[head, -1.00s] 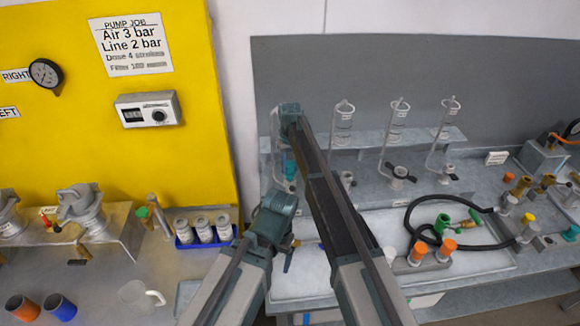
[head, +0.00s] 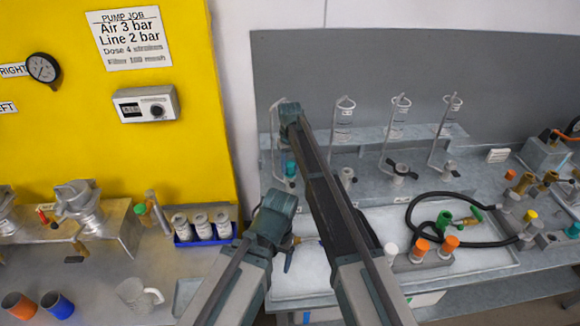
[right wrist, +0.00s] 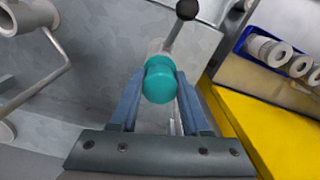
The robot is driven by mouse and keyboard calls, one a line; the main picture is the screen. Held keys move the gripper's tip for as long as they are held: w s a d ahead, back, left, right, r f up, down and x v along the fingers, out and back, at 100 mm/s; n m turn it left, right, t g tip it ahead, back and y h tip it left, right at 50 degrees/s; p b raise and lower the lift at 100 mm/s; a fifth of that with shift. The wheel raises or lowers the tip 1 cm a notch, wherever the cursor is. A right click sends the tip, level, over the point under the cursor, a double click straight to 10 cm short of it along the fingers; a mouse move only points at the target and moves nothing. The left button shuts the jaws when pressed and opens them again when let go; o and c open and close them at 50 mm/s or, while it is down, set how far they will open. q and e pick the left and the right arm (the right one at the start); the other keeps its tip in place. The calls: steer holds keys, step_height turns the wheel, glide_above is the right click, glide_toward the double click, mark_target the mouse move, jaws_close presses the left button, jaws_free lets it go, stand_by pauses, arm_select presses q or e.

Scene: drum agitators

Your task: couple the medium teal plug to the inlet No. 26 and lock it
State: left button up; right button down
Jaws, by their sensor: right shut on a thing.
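A teal plug (right wrist: 159,82) sits between the two fingers of my right gripper (right wrist: 160,90) in the right wrist view, and the gripper is shut on it. Teal also shows in the head view (head: 291,169), at the leftmost stand of the back row, below the end of my right arm. A lever with a black knob (right wrist: 186,10) and a pale fitting lie just beyond the plug in the wrist view. I cannot tell whether the plug touches that fitting. No number 26 is readable.
Other inlets, one with a dark lever (head: 398,170), stand right of the plug. A black hose (head: 420,205) loops over the white tray (head: 470,265). A blue rack (head: 204,241) of white cylinders stands left, beside the yellow panel (head: 60,130). My arm links cover the middle.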

steer(key=shift+f, duration=0.35)
stand_by(0.3)
steer(key=shift+c, duration=1.5)
jaws_free()
steer(key=shift+r, duration=0.15)
step_height(320, 180, up, 8)
steer(key=p, duration=0.7)
steer(key=shift+f, duration=0.2)
